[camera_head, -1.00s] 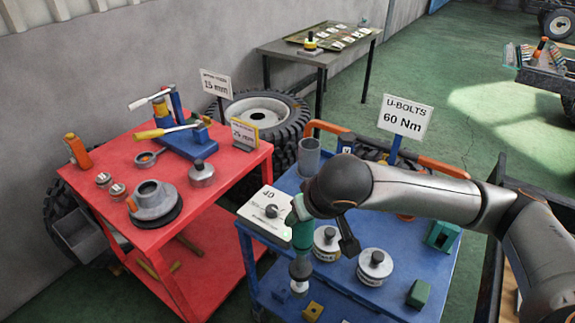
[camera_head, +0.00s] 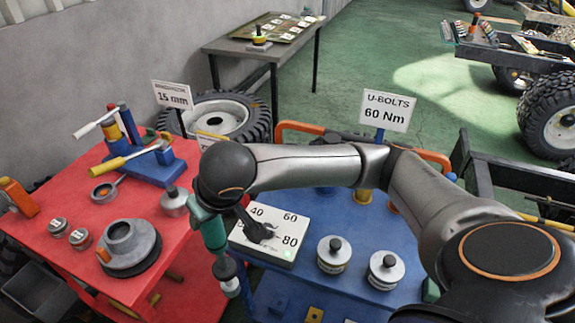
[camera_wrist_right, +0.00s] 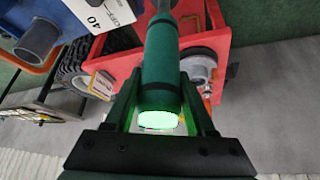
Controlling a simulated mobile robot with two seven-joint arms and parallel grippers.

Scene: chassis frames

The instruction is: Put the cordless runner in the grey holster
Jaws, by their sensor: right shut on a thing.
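The cordless runner (camera_head: 213,233) is a green cylindrical tool with a grey lower end. It hangs nearly upright from my right gripper (camera_head: 205,212), over the gap between the red and blue carts. In the right wrist view, the gripper (camera_wrist_right: 160,103) is shut on the green body of the runner (camera_wrist_right: 160,65), with a glowing end between the fingers. The grey holster is hidden behind my right arm in the head view. A grey cylinder with a dark opening, apparently the holster (camera_wrist_right: 40,38), shows at upper left in the wrist view, apart from the runner. My left gripper is not in view.
The blue cart (camera_head: 345,285) carries a white dial box (camera_head: 270,236) and two round silver weights (camera_head: 333,255). The red cart (camera_head: 55,262) at left holds a grey round fixture (camera_head: 130,245) and tins. A U-bolts sign (camera_head: 388,110) stands behind.

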